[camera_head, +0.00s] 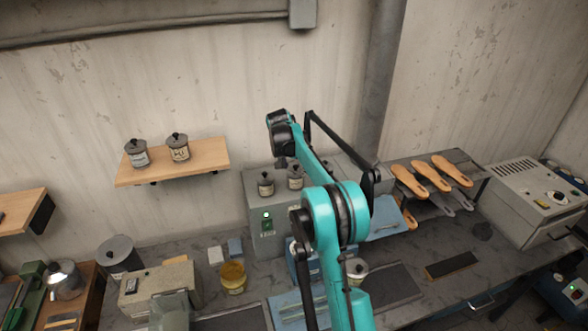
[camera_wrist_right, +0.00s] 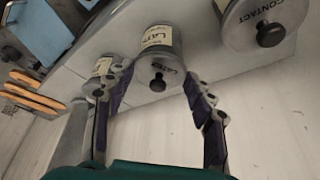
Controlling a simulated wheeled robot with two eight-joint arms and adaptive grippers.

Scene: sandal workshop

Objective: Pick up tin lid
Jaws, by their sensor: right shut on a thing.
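The tin lid (camera_wrist_right: 145,71) is grey with a black knob and part of a word on it. It shows in the right wrist view between the purple pads of my right gripper (camera_wrist_right: 158,76), which is shut on it. A pale-labelled tin (camera_wrist_right: 156,37) is right beside the lid; I cannot tell whether the lid still touches it. In the head view the tin (camera_head: 295,178) stands on a grey cabinet, partly behind my arm. My right gripper (camera_head: 281,161) is just above it, small and dark, its fingers unclear. My left gripper is out of view.
A tin marked CONTACT (camera_wrist_right: 267,18) and a smaller tin (camera_wrist_right: 103,66) flank the held lid closely. A wall shelf (camera_head: 205,160) with two tins is to the left. Insoles (camera_head: 430,176) lie on a rack at right. The wall is close behind the cabinet (camera_head: 255,238).

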